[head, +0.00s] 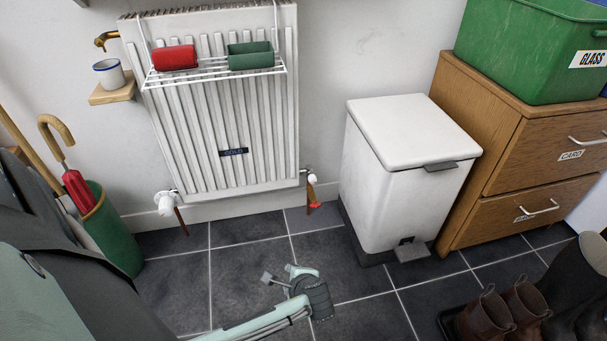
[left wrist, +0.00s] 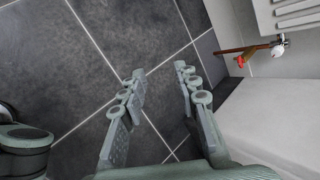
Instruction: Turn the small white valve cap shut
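The small white valve cap (head: 312,178) sits at the lower right corner of the radiator, above a copper pipe with a red lever (head: 315,204). The cap also shows at the upper right of the left wrist view (left wrist: 277,51), with the red lever (left wrist: 240,62) beside it. A larger white valve (head: 166,203) is at the radiator's lower left. My left gripper (head: 282,276) is low over the floor, in front of the radiator and apart from the cap. Its two fingers (left wrist: 160,75) are spread with nothing between them. My right gripper is out of view.
A white pedal bin (head: 400,190) stands right of the cap. A green umbrella stand (head: 115,235) is at the left. Boots (head: 500,312) stand at the lower right, by a wooden drawer unit (head: 480,160). The tiled floor below the radiator (head: 220,120) is clear.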

